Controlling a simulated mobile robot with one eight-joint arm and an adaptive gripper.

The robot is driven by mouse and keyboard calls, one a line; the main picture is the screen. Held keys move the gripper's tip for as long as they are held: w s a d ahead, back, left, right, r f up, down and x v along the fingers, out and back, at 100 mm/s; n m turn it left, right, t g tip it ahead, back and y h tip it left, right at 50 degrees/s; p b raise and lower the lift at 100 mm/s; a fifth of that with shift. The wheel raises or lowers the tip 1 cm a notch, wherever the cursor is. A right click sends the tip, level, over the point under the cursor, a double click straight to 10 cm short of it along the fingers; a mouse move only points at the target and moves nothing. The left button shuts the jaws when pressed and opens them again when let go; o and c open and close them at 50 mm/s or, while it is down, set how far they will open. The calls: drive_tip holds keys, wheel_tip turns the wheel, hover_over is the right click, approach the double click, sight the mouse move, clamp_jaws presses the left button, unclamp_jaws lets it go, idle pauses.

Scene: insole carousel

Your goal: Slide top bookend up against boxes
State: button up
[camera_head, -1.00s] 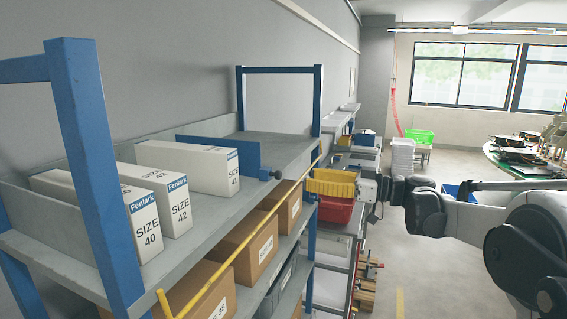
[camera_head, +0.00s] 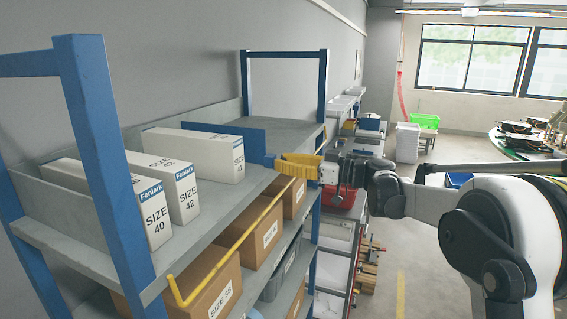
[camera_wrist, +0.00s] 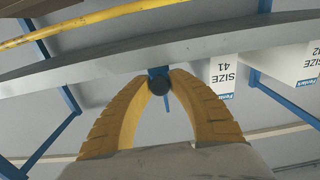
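The top bookend (camera_head: 238,135) is a blue upright plate on the top shelf, behind the white Fenlark box (camera_head: 205,153) marked size 41 in the wrist view. I cannot tell whether plate and box touch. A dark round knob (camera_head: 267,160) sits at the bookend's aisle end. My gripper (camera_head: 281,164) has yellow ribbed fingers and is at the shelf's front edge, just right of the knob. In the wrist view, the knob (camera_wrist: 160,86) shows between the two slightly parted fingertips (camera_wrist: 162,76). Contact with the knob is unclear.
Boxes marked size 42 (camera_head: 182,196) and size 40 (camera_head: 150,218) stand nearer on the top shelf (camera_head: 215,208). A blue post (camera_head: 98,150) rises in front. A yellow rail (camera_head: 232,247) runs along the rack below. The shelf beyond the bookend (camera_head: 290,132) is clear.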

drive_tip(key=shift+c, duration=1.2)
drive_tip(key=shift+s+a, duration=0.1)
drive_tip(key=shift+s, duration=0.1)
drive_tip(key=s+a+b, duration=0.1)
drive_tip(key=s+a, duration=0.2)
drive_tip(key=s, duration=0.5)
drive_tip(key=s+a, duration=0.3)
drive_tip(key=s, duration=0.6)
drive_tip(key=s+a+b, duration=0.1)
drive_tip(key=s+a, duration=0.2)
drive_tip(key=s, duration=0.5)
drive_tip(key=shift+s+a+b, duration=0.1)
drive_tip(key=shift+s+b, duration=0.1)
drive_tip(key=shift+b, duration=0.1)
drive_tip(key=o, duration=1)
drive_tip(key=shift+c, duration=0.2)
drive_tip(key=v, duration=1.2)
